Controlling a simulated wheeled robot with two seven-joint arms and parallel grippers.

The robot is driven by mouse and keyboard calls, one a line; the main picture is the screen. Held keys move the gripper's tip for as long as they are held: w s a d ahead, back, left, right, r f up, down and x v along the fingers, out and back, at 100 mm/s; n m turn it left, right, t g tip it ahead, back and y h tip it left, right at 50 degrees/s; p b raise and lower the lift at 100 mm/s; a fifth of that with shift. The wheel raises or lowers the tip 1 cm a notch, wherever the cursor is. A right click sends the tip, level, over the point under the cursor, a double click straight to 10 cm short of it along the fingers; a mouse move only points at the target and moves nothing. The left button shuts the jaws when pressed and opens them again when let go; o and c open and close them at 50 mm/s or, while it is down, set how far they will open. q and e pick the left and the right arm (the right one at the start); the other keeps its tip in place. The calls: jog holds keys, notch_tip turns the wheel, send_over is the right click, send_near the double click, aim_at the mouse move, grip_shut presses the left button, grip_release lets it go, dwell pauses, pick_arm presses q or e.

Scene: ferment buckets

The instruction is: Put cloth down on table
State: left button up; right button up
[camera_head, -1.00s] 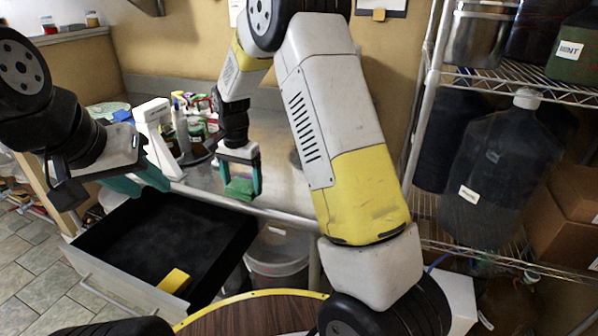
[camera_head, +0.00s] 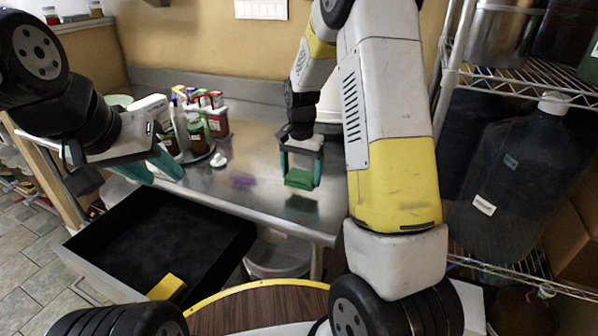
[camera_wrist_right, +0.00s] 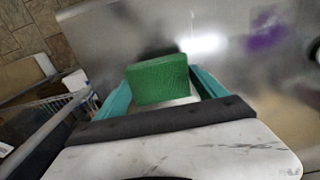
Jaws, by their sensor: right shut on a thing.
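The cloth is a green folded piece (camera_head: 300,179), held between the teal fingers of my right gripper (camera_head: 300,172). It also shows in the right wrist view (camera_wrist_right: 158,80), where the fingers sit on both sides of it. The gripper is above the steel table (camera_head: 262,207), near its front right part. A dark reflection lies below the cloth with a gap, so the cloth appears to be above the surface. My left gripper (camera_head: 158,165) is at the left, over the table's front edge near the drawer. Its teal fingers appear apart, with nothing visible between them.
Several bottles and jars (camera_head: 195,125) stand on a round tray at the table's left. A purple patch (camera_head: 243,181) is on the table left of the cloth. An open black drawer (camera_head: 150,245) holds a yellow thing (camera_head: 167,287). A wire shelf (camera_head: 530,90) stands right.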

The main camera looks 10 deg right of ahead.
aim_at(309, 176)
jog(key=shift+s+d+f, duration=0.1)
jog(key=shift+d+f, duration=0.05)
jog(key=shift+d, duration=0.85)
jog(key=shift+d+f, duration=0.1)
jog(key=shift+f, duration=1.65)
jog(key=shift+f, duration=0.1)
jog(key=o, duration=1.3)
